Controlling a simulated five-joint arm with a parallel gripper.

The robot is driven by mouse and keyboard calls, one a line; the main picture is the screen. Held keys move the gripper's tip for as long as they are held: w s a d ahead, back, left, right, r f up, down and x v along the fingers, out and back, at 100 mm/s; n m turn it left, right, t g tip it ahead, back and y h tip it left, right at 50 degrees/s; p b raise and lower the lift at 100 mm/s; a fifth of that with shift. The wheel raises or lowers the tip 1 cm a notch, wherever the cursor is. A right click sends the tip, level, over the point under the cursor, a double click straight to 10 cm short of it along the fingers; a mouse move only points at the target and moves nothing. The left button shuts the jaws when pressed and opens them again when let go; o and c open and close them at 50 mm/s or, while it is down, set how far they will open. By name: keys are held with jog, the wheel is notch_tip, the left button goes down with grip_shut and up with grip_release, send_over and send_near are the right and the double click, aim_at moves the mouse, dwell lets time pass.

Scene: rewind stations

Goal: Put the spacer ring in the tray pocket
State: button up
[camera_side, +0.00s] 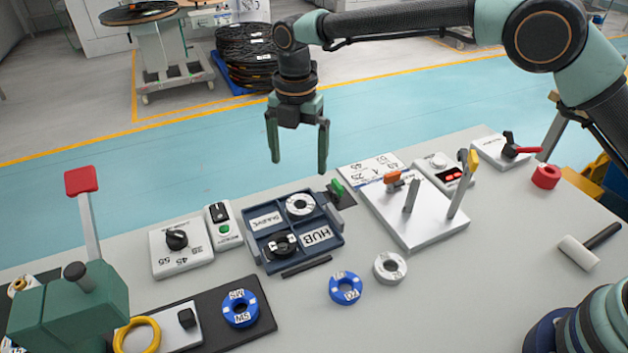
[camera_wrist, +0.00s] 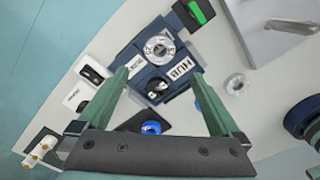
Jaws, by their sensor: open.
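A pale grey ring (camera_side: 378,270), which looks like the spacer ring, lies flat on the table right of the tray; it also shows in the wrist view (camera_wrist: 229,87). The dark blue tray (camera_side: 257,252) has several pockets. One pocket holds a silver ring-shaped piece (camera_side: 291,209), beside a label I read as spacer. Another holds a black round piece (camera_side: 275,249), beside a HUB label (camera_side: 317,236). My gripper (camera_side: 299,168) is open and empty, high above the back of the tray. In the wrist view the tray (camera_wrist: 143,68) shows between and beyond the fingers (camera_wrist: 160,78).
Blue rings lie in front of the tray (camera_side: 346,288) and on a black mat (camera_side: 240,309). A grey plate with upright posts (camera_side: 430,231) stands right. A knob box (camera_side: 188,261) stands left, a green press (camera_side: 66,310) at front left.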

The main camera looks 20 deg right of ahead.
jog(key=s+d+r+m+t, duration=0.1)
jog(key=s+d+r+m, duration=0.2)
jog(key=d+r+m, duration=0.35)
jog(key=s+d+r+m+t, duration=0.2)
jog(key=s+d+r+m, duration=0.1)
jog(key=d+r+m, duration=0.4)
jog(key=s+d+f+m+t, duration=0.1)
jog(key=s+d+m+t, duration=0.1)
jog(key=s+d+m, duration=1)
jog(key=shift+s+f+m+t, duration=0.35)
jog(key=shift+s+m, duration=0.3)
jog(key=shift+s, duration=0.5)
